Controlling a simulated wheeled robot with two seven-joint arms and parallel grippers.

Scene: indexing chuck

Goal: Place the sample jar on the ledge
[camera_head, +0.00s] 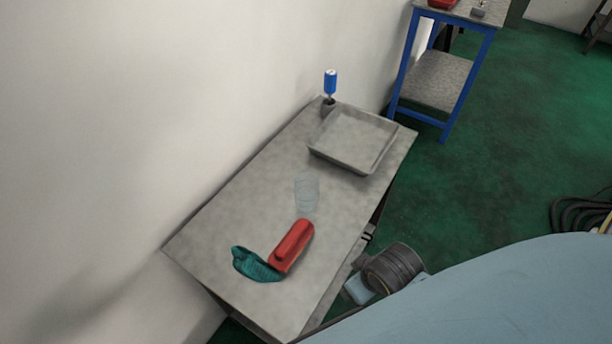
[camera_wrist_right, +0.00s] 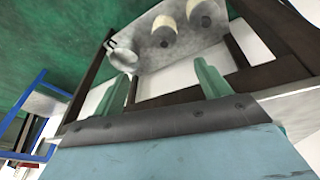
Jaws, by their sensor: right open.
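A clear, see-through jar (camera_head: 306,190) stands on the grey table (camera_head: 240,215), between the tray and a red object. It looks empty. I cannot tell which surface is the ledge. In the right wrist view, my right gripper (camera_wrist_right: 162,72) has its two green fingers wide apart with nothing between them. In the head view my right arm comes in at the lower right, beside the table's right edge and apart from the jar; its fingers are hard to make out there. My left gripper is not in view.
A shallow grey tray (camera_head: 351,140), a blue-handled tool (camera_head: 330,82), a red case-like object (camera_head: 292,246) and a teal cloth (camera_head: 256,265) are on the table. A wall borders its left side. A blue-framed stand (camera_head: 447,75) is behind. The wrist view shows a grey plate (camera_wrist_right: 140,57) with two cream-and-grey cylinders.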

